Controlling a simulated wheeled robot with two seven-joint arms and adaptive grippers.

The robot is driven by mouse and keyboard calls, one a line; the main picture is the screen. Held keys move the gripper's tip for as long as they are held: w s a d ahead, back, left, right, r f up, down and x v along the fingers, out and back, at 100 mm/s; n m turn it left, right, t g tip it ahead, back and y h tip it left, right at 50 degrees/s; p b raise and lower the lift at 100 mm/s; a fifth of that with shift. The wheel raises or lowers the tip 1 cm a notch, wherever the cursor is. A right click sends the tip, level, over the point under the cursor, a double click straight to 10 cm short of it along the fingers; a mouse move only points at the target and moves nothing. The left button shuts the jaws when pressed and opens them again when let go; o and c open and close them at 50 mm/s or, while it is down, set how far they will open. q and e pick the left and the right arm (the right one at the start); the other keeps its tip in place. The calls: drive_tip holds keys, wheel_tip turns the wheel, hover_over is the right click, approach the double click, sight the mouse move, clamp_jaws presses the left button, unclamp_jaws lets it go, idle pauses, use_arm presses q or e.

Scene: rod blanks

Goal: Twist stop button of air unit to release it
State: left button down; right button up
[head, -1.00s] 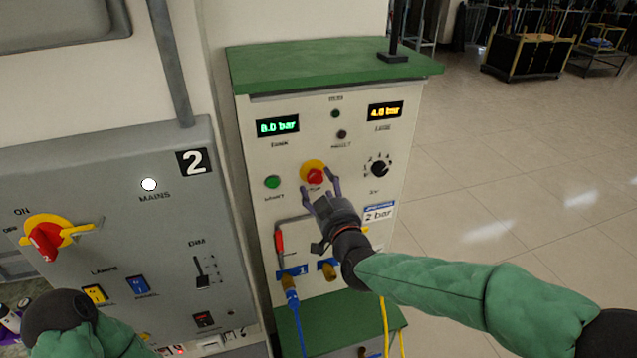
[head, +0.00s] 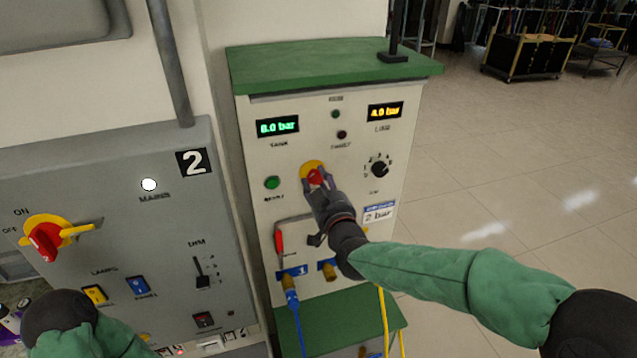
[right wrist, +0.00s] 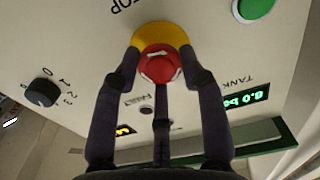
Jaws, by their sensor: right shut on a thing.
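The air unit (head: 245,200) is a white cabinet with a green top. Its red stop button (head: 315,177) sits on a yellow round base on the front panel. My right gripper (head: 317,182) is at the button, its fingers shut on the red cap from both sides. In the right wrist view the red button (right wrist: 158,66) lies between the fingertips (right wrist: 160,72), in front of the yellow base (right wrist: 160,34). My left arm shows at the lower left edge, with its gripper's fingers not visible.
A green start button (head: 272,182) is left of the stop button and a black selector knob (head: 380,169) is right. Below are a red-handled lever (head: 279,242) and hoses. A grey panel (head: 110,170) with a red-yellow mains switch (head: 45,240) stands at left.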

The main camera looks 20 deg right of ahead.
drive_tip(key=shift+m+b, duration=0.6)
drive_tip(key=shift+b, duration=0.25)
drive_tip(key=shift+r, duration=0.15)
drive_tip(key=o, duration=1.2)
drive_tip(key=shift+c, duration=0.2)
drive_tip(key=s, duration=1.2)
drive_tip(key=shift+d, duration=0.2)
